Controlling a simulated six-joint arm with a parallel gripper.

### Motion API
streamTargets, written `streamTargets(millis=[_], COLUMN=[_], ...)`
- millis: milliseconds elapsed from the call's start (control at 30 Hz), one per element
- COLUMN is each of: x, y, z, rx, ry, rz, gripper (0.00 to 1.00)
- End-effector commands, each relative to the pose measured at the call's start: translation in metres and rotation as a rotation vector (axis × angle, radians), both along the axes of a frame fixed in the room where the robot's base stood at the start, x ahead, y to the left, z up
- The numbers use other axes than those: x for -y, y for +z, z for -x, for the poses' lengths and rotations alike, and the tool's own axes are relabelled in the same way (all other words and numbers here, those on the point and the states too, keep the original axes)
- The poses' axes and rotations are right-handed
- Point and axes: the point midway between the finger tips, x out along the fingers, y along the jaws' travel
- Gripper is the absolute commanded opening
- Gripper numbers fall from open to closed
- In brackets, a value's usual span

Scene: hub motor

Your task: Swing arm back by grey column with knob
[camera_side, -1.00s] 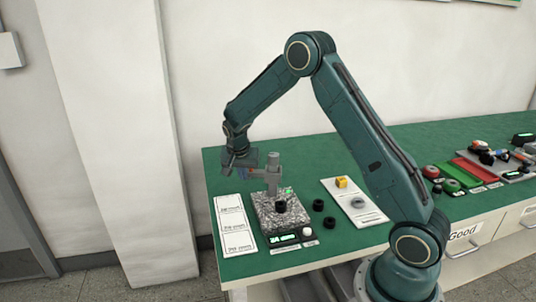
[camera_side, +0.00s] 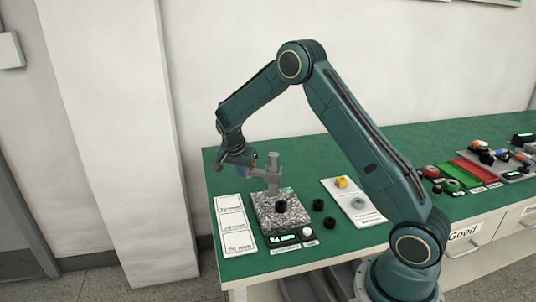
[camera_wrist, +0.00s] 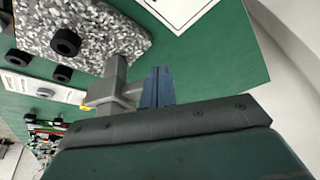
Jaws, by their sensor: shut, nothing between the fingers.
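The grey column (camera_side: 272,180) stands upright at the back of a speckled stone base (camera_side: 283,217), with a short grey arm at its top. In the wrist view the column (camera_wrist: 116,80) and its grey crosspiece lie left of my fingers. My gripper (camera_side: 250,162) is just left of the column top in the side view. In the wrist view its blue fingers (camera_wrist: 157,87) are shut and empty, close beside the column. A small orange spot shows near the fingers in the side view; I cannot tell whether it is the knob. A black ring (camera_side: 282,206) sits on the base.
Two loose black rings (camera_side: 318,205) (camera_side: 329,223) lie right of the base. A white card (camera_side: 356,203) with a yellow block (camera_side: 341,182) is beyond them. A white labelled sheet (camera_side: 235,225) lies left. A lit display (camera_side: 284,239) is at the base's front.

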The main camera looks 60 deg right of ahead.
Motion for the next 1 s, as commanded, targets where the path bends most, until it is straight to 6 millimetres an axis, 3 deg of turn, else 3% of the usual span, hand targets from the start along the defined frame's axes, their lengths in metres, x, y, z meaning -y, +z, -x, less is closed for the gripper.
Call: streamTargets(millis=[200, 667, 1000], x=[0.010, 0.043, 0.054], y=[0.000, 0.000, 0.000], z=[-0.007, -0.021, -0.022], rx=[0.002, 0.001, 0.000], ry=[0.004, -0.351, -0.349], rz=[0.001, 0.001, 0.000], gripper=[0.00, 0.00, 0.00])
